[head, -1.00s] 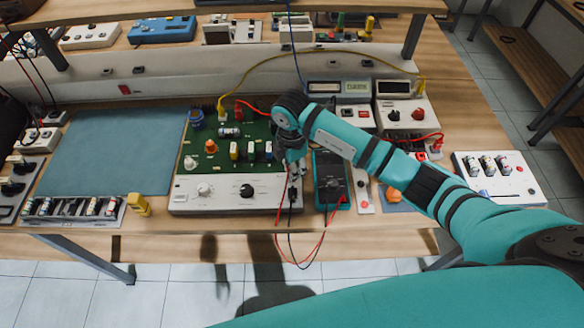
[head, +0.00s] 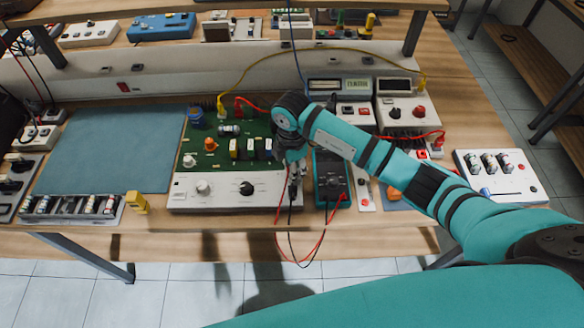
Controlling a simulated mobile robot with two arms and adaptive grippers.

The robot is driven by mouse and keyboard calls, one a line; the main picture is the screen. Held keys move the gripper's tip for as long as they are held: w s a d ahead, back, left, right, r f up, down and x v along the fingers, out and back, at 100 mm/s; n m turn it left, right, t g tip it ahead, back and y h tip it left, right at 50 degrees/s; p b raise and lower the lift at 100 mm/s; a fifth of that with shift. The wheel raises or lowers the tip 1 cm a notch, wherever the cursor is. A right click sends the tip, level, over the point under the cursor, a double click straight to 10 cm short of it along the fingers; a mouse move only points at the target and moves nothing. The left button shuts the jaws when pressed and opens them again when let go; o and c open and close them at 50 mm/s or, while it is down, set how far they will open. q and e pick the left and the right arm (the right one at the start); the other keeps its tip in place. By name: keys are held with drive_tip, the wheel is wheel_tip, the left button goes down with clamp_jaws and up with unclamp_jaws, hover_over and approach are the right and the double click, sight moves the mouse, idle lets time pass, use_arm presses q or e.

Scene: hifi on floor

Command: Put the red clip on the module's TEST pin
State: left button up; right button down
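The module is a green circuit board (head: 208,160) with coloured parts and a white front panel (head: 217,203) with two knobs, left of centre on the bench. My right gripper (head: 294,183) points down at the module's right edge, partly hidden by its own arm. Its fingers are too small and dark to tell whether they are open or shut. A red lead (head: 277,225) rises from below the bench edge to the gripper; its clip end is hidden there. A black lead hangs beside it. The TEST pin cannot be made out. My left gripper is not in view.
A teal multimeter (head: 331,178) stands just right of the gripper, with the leads looping below the bench edge. A blue mat (head: 110,150) lies clear at left. A yellow cable (head: 300,55) arches behind. A white box (head: 500,176) sits at right.

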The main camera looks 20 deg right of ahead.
drive_tip(key=shift+f, duration=0.15)
drive_tip(key=c, duration=1.1)
unclamp_jaws()
wheel_tip(320, 180, up, 12)
drive_tip(key=shift+w, duration=0.1)
